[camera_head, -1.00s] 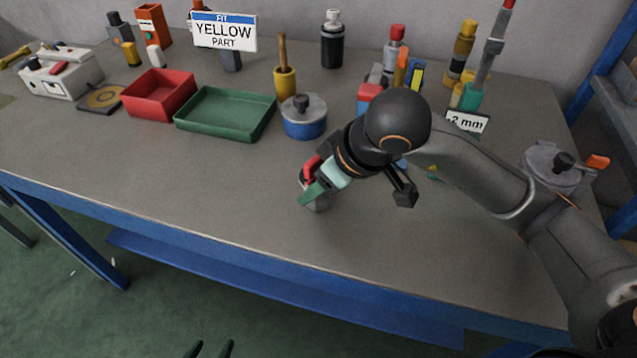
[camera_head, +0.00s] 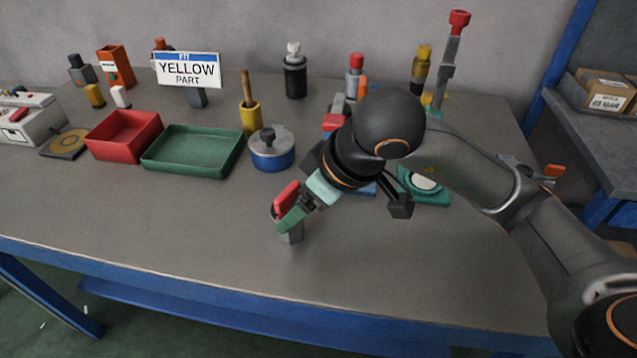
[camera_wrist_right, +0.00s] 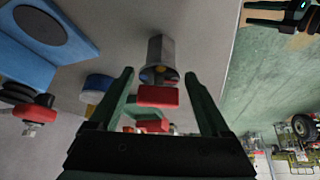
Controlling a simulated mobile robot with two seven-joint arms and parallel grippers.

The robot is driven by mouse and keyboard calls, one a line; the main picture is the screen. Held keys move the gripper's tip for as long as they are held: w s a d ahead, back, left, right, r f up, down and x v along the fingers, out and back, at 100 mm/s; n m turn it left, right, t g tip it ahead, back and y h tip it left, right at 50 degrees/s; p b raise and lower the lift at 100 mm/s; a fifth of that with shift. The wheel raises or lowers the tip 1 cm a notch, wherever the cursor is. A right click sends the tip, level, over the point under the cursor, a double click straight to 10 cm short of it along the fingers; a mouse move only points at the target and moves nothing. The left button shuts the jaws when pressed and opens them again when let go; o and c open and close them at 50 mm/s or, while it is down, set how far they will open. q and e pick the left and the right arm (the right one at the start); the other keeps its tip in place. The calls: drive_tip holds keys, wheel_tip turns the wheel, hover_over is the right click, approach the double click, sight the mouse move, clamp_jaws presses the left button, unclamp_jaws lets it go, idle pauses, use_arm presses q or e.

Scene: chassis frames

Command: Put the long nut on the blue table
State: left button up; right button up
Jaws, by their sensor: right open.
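The long nut (camera_head: 291,234) is a grey hexagonal piece standing on the grey top of the blue-framed table (camera_head: 380,262). In the right wrist view the nut (camera_wrist_right: 161,52) shows its open end, just beyond the fingertips.
A green tray (camera_head: 192,170), a red bin (camera_head: 124,156) and a blue pot (camera_head: 271,163) stand behind and left of my right gripper. A yellow holder (camera_head: 250,118) and a sign (camera_head: 187,70) stand farther back. The table's front area is clear.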

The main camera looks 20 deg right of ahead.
drive_tip(key=v, duration=0.6)
drive_tip(key=shift+r+p, duration=0.25)
drive_tip(key=shift+p, duration=0.1)
